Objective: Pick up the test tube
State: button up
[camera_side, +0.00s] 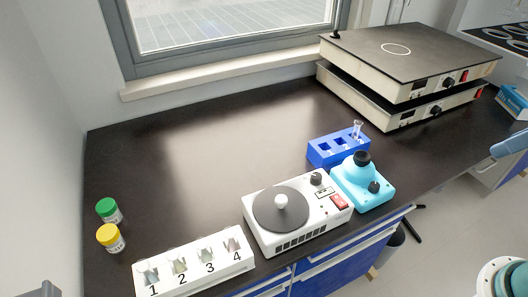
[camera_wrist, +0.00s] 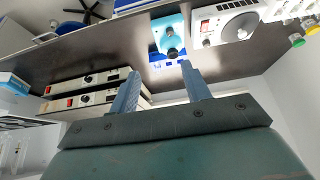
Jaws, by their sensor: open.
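The test tube (camera_side: 357,129) is a small clear glass tube standing upright in the right end of the blue rack (camera_side: 322,153) on the dark bench.
The turquoise device (camera_side: 362,184) stands right in front of the rack, beside the white stirrer with a dark round plate (camera_side: 265,212). Stacked hotplates (camera_side: 400,60) stand at the back right. A numbered white holder (camera_side: 200,262) and green-capped (camera_side: 107,209) and yellow-capped (camera_side: 109,237) bottles are at left. The bench's middle is clear.

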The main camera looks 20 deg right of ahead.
jog(key=w+a+r+n+g+y, duration=0.3)
jog(key=w+a+n, duration=0.8)
jog(key=w+a, duration=0.85)
jog(key=n+g+y, duration=0.1)
jog(key=n+g, duration=0.3)
jog(key=n, duration=0.6)
send_near(174, 250)
jog(key=shift+v, duration=1)
jog(key=shift+s+d+f, duration=0.1)
jog(key=shift+d, duration=0.05)
jog(key=shift+x, duration=4.2)
